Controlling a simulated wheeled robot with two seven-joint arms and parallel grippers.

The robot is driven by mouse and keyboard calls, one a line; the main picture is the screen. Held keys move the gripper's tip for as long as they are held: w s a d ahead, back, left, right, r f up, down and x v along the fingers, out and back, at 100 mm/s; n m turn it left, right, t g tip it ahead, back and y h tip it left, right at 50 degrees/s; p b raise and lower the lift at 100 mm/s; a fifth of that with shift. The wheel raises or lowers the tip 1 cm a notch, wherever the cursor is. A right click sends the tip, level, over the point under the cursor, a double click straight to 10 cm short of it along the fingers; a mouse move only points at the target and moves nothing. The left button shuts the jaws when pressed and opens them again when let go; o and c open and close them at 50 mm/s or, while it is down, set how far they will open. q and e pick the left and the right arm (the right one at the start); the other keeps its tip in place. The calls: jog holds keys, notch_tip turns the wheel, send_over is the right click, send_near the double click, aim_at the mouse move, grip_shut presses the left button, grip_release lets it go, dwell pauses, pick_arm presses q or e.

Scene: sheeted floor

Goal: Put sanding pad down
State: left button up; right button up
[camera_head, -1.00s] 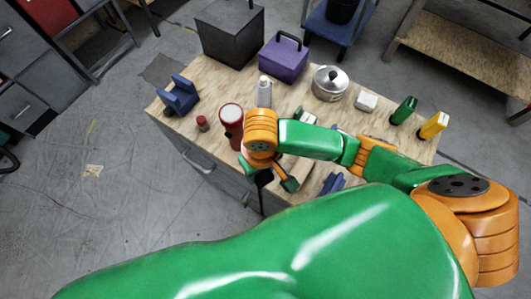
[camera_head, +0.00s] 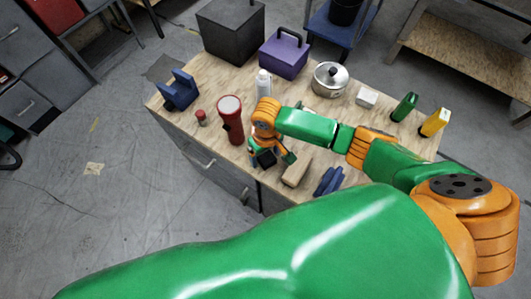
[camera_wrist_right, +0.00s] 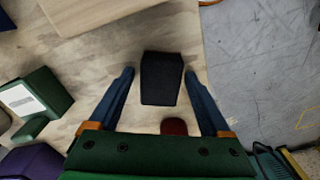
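The black block, which I take to be the sanding pad (camera_wrist_right: 161,78), lies between the two fingers of my right gripper (camera_wrist_right: 159,73) in the right wrist view. The fingers are spread, with a narrow gap on each side of it. It seems to rest on the wooden tabletop near the edge, though its underside is hidden. In the head view the dark pad (camera_head: 265,158) shows below my right gripper (camera_head: 270,154), partly covered by it. My left gripper is not in view.
A tan block (camera_head: 297,172) and a blue object (camera_head: 329,181) lie right of the gripper. The worktable (camera_head: 190,135) drops to the floor nearby.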

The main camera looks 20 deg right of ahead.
aim_at(266, 156)
jog(key=shift+s+r, duration=0.1)
jog(key=shift+r, duration=0.35)
notch_tip(266, 156, up, 12)
jog(key=p, duration=0.2)
jog(key=shift+f, duration=0.25)
jog(key=shift+s, duration=0.15)
